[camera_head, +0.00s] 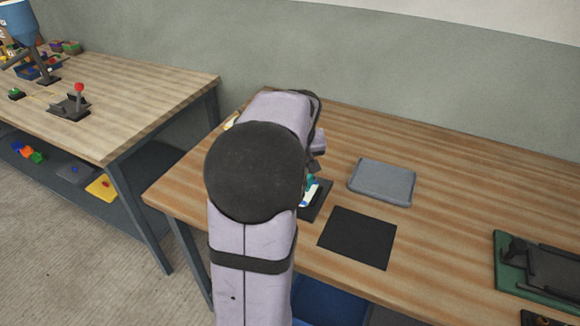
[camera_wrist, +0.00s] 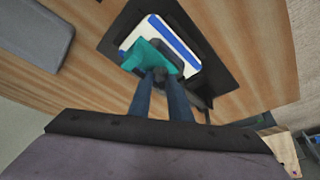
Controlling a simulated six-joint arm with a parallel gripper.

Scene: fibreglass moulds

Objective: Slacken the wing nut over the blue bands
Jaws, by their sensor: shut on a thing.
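A teal wing nut (camera_wrist: 146,54) sits over a white block with blue bands (camera_wrist: 180,42) on a dark base plate (camera_wrist: 113,40) in the wrist view. My gripper (camera_wrist: 161,76) is shut on the wing nut, its two dark fingers reaching in from below. The fingers hide part of the nut, and any stud under it is hidden. In the head view, my arm covers most of this spot; only a bit of the teal nut (camera_head: 311,179), the white block and the plate's edge (camera_head: 322,203) show beside it.
A grey slab (camera_head: 382,182) and a flat black mat (camera_head: 357,238) lie to the right on the wooden bench. A green board with a dark fixture (camera_head: 505,275) is at the far right. Bare bench lies between mat and board. Another table (camera_head: 140,90) stands left.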

